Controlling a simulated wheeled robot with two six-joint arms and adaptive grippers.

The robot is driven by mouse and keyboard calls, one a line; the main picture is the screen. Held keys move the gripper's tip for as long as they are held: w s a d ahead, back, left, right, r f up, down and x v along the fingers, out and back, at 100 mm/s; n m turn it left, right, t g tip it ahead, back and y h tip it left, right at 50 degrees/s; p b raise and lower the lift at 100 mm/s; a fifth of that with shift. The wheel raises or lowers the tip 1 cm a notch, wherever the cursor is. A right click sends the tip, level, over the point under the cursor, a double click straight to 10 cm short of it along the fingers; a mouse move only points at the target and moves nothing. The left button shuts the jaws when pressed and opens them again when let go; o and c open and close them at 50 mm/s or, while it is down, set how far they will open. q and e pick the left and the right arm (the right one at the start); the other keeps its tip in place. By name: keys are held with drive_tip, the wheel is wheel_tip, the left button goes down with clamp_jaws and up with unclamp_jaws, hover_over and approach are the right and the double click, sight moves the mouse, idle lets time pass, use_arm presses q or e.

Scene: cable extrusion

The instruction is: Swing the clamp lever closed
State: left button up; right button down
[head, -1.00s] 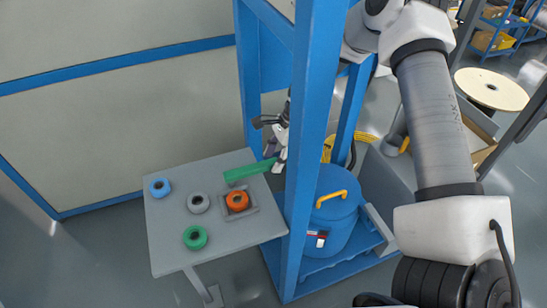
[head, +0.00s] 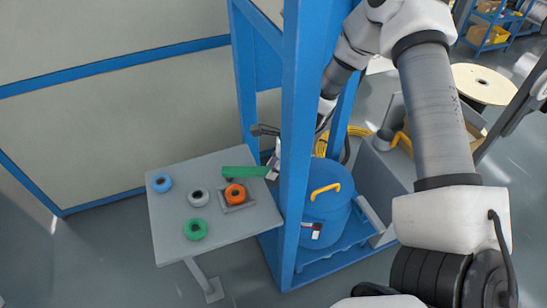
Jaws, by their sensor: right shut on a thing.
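A long green bar (head: 243,172), which looks like the clamp lever, shows above the back right part of a small grey table. Its right end meets the fingers of my right gripper (head: 271,168). The right gripper comes down behind the blue frame and is shut on this end of the bar. The blue post partly hides the gripper and my wrist. What the bar is fixed to cannot be made out. My left gripper is not in view.
The grey table (head: 262,216) carries blue (head: 161,183), grey (head: 198,197), green (head: 197,229) and orange (head: 235,193) rings, the orange one on a square plate. A blue post (head: 294,150) stands close right of it. A blue drum (head: 325,205) with a yellow handle stands behind the post.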

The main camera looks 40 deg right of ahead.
drive_tip(key=shift+s, duration=0.1)
drive_tip(key=c, duration=0.9)
unclamp_jaws()
drive_tip(key=shift+a+f, duration=0.1)
drive_tip(key=v, duration=0.7)
drive_tip(key=shift+r, duration=0.3)
drive_tip(key=shift+c, duration=0.2)
